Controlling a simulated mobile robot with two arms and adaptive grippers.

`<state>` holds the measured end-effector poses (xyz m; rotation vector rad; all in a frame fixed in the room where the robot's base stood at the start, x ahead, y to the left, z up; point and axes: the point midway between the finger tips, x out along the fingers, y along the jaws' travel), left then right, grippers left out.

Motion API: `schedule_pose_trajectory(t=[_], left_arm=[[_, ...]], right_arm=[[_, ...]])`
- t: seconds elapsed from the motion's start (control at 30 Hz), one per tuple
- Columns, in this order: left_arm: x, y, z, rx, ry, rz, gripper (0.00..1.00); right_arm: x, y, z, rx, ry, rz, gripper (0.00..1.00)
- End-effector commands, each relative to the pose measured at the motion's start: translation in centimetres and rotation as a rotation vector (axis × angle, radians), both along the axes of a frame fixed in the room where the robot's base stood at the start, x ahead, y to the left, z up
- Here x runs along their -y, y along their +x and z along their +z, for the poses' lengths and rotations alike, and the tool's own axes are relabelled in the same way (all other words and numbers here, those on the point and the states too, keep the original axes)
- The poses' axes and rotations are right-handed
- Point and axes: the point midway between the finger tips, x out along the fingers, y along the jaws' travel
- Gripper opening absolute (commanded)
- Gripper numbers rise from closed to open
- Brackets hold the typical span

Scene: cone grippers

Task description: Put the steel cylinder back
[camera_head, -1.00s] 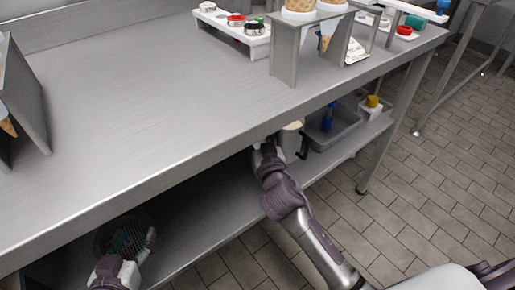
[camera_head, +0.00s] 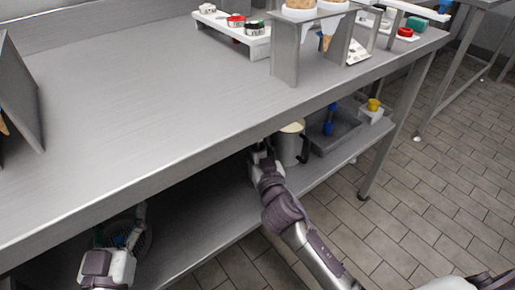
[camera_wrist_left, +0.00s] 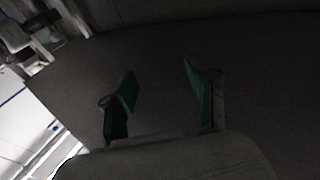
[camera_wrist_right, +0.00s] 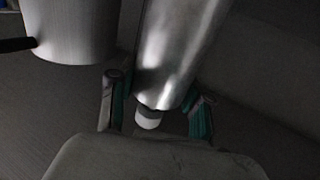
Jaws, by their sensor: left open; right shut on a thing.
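The steel cylinder (camera_wrist_right: 180,50) is a shiny metal tube with a white tip at its lower end. In the right wrist view it stands between the fingers of my right gripper (camera_wrist_right: 155,105), which is shut on it. In the head view my right gripper (camera_head: 260,152) is under the front edge of the worktop, over the lower shelf, and the cylinder is hidden there. My left gripper (camera_head: 122,240) is at the lower left, by the lower shelf. In the left wrist view (camera_wrist_left: 160,85) it is open, with nothing between its fingers.
A pale jug (camera_head: 291,145) with a dark handle stands close beside my right gripper. A grey bin (camera_head: 335,135) is to its right. The worktop (camera_head: 130,110) overhangs both grippers. The shelf middle (camera_head: 205,215) is clear.

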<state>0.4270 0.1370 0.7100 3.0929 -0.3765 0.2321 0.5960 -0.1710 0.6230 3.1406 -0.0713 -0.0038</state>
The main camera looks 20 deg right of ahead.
Motion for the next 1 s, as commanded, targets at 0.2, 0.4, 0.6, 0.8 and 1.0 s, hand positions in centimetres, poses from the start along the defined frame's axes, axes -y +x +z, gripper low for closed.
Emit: schedule_pose_trajectory(t=[0.2,0.4,0.6,0.8,1.0], left_arm=[[0.0,-0.1,0.5,0.033,-0.009,-0.001,0.58],[0.0,-0.1,0.6,0.032,-0.008,-0.001,0.58],[0.0,-0.1,0.5,0.030,-0.008,-0.001,0.58],[0.0,0.0,-0.3,-0.019,0.004,0.000,0.58],[-0.2,0.1,-1.6,-0.093,0.023,0.005,0.58]], right_arm=[[0.0,0.0,-0.2,0.000,0.000,0.000,0.50],[0.0,0.0,-0.1,0.000,0.000,0.000,0.74],[0.0,0.0,-0.1,0.000,0.000,0.000,0.74],[-0.1,-0.7,0.0,-0.002,0.002,0.001,0.74],[-0.3,-4.9,-0.1,-0.004,0.005,0.000,0.74]])
